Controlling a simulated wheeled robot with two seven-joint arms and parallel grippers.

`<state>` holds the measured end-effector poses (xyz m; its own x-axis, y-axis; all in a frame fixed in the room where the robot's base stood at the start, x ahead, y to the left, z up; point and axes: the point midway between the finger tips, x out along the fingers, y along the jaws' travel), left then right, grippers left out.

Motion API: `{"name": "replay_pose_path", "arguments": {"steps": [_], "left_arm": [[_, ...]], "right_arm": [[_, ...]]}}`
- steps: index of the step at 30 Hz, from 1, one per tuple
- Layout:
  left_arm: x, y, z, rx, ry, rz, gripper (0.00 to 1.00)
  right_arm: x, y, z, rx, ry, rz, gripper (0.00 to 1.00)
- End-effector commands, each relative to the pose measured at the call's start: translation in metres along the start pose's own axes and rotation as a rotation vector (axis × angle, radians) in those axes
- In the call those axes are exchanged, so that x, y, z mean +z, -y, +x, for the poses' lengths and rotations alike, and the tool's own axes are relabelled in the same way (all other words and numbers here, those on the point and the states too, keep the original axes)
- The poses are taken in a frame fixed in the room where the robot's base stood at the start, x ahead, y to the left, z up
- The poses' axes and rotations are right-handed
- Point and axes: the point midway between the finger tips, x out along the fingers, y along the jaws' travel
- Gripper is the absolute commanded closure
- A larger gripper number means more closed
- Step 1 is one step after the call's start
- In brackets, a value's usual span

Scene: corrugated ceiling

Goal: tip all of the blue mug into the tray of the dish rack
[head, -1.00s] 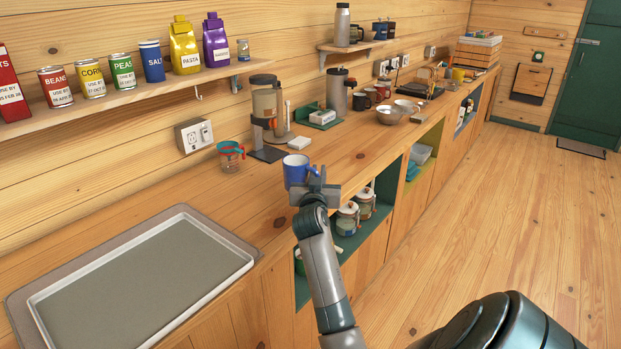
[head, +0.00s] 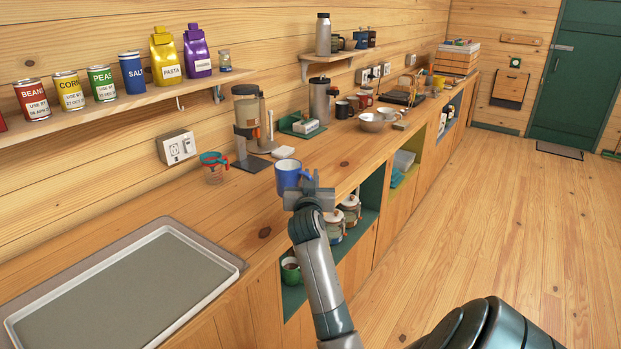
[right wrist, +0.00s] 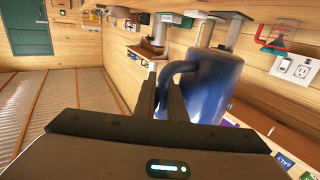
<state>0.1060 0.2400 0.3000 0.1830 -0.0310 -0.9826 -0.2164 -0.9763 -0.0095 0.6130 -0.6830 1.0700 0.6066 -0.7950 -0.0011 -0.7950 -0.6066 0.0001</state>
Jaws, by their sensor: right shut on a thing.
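The blue mug (head: 289,176) is near the counter's front edge in the head view, upright, its handle toward my right gripper. My right gripper (head: 311,190) is shut on the mug's handle. In the right wrist view the blue mug (right wrist: 212,82) stands large beyond the fingers, and my right gripper's fingers (right wrist: 165,95) meet at its handle. My left gripper is out of view.
The counter between the mug and the tray is bare. Open shelves below hold jars (head: 350,208) and a green mug (head: 290,270).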

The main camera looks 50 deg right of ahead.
Motion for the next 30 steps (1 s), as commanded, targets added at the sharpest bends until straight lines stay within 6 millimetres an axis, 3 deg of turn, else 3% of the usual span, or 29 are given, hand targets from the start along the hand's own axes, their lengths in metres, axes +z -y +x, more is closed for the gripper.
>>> {"name": "replay_pose_path", "arguments": {"steps": [17,23,30], "left_arm": [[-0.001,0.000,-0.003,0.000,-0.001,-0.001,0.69],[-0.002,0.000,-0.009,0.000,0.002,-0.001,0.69],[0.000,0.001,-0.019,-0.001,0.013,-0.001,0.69]], "right_arm": [[-0.007,0.008,-0.006,-0.018,-0.005,0.001,1.00],[-0.017,0.034,-0.024,-0.075,-0.005,0.000,1.00],[-0.031,0.081,-0.066,-0.188,-0.005,0.000,1.00]]}}
